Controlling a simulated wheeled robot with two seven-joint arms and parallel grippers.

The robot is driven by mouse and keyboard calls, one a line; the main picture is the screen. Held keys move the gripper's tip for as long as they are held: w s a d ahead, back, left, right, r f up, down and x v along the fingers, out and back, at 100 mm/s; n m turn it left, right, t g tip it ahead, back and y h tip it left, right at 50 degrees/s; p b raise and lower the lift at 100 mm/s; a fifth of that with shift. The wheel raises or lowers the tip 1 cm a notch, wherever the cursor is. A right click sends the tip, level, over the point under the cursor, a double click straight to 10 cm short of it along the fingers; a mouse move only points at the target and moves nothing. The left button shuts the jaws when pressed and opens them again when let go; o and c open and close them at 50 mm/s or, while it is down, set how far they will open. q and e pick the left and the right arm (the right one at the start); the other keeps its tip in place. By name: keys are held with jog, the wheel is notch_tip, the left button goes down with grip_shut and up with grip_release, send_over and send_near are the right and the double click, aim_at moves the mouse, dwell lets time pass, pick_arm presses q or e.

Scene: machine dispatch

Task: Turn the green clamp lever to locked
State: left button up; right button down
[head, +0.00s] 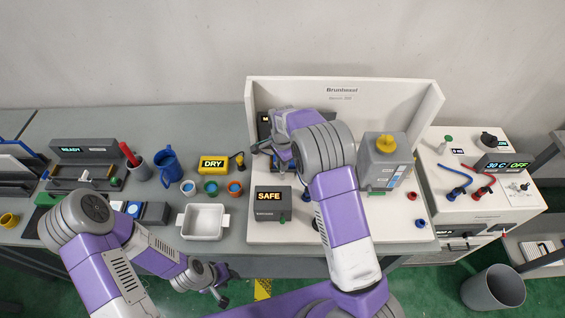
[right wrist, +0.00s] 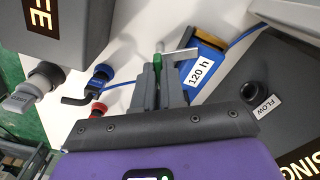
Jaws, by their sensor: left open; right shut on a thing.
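The green clamp lever (right wrist: 157,66) shows in the right wrist view between the fingertips of my right gripper (right wrist: 161,80), which is shut on it. A grey metal bar beside it reaches over the blue cartridge (right wrist: 206,52) labelled "120 h". In the head view my right gripper (head: 284,163) is at the left part of the white Brunhasel machine (head: 341,84), and my arm hides the lever. My left gripper (head: 221,288) is open and empty, low in front of the table edge.
The grey SAFE box (head: 273,204) stands just in front of my right gripper. A grey tank with a yellow cap (head: 387,142) stands right of my right arm. A white tray (head: 203,222), cups and the DRY display (head: 214,165) lie to the left.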

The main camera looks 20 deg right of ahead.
jog(key=m+p, duration=0.1)
jog(key=m, duration=0.5)
jog(key=shift+m, duration=0.3)
dwell(0.4)
jog(key=c, duration=1.2)
grip_release()
notch_tip(320, 180, up, 8)
jog(key=shift+f, duration=0.15)
